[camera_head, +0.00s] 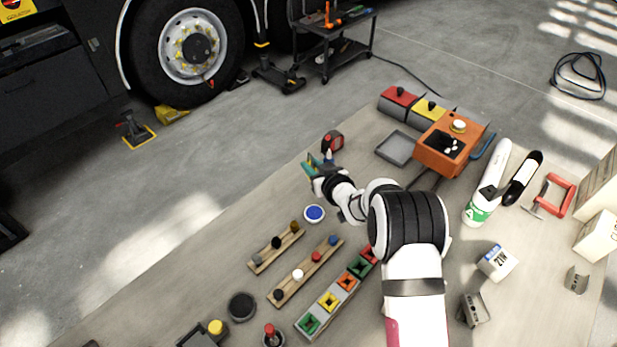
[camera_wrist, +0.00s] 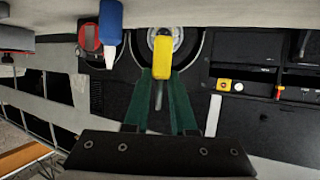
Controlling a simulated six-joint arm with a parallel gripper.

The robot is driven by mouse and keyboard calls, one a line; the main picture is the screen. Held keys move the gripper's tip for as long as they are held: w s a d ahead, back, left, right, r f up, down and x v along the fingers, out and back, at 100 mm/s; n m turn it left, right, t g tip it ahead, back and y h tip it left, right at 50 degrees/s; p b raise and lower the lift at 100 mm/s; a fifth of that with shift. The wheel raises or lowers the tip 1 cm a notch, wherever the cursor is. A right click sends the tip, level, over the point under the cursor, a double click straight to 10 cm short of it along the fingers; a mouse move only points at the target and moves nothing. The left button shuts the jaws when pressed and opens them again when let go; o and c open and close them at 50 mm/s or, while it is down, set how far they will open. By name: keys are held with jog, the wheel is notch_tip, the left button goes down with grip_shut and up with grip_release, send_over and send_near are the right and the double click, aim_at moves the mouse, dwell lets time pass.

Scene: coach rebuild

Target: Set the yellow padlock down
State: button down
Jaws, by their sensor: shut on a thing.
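The yellow padlock (camera_wrist: 162,55) is at the tips of my gripper's green fingers in the wrist view. A thin grey part, perhaps its shackle, runs back between the fingers. My gripper (camera_wrist: 161,78) is shut on the padlock. In the head view my gripper (camera_head: 317,164) is near the far left edge of the workbench (camera_head: 235,226), close to a red and black tape measure (camera_head: 333,141). The padlock cannot be made out there. Whether it touches the bench cannot be told.
A grey tray (camera_head: 396,148) and an orange box (camera_head: 447,150) stand to the right.

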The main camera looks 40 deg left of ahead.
jog(key=shift+s+a+f, duration=0.1)
jog(key=shift+a+f, duration=0.05)
jog(key=shift+f, duration=0.6)
jog(key=shift+s+a+f, duration=0.1)
jog(key=shift+a+f, duration=0.1)
jog(key=shift+f, duration=0.6)
jog(key=shift+a+f, duration=0.15)
jog(key=shift+f, duration=0.6)
jog(key=c, duration=0.7)
grip_release()
jog(key=shift+f, duration=0.1)
jog(key=shift+c, duration=0.2)
jog(key=shift+d+r, duration=0.15)
jog(key=shift+r, duration=0.05)
jog(key=v, duration=1.1)
jog(key=shift+s+d+r, duration=0.15)
jog(key=shift+s+d, duration=0.05)
jog(key=shift+d, duration=0.1)
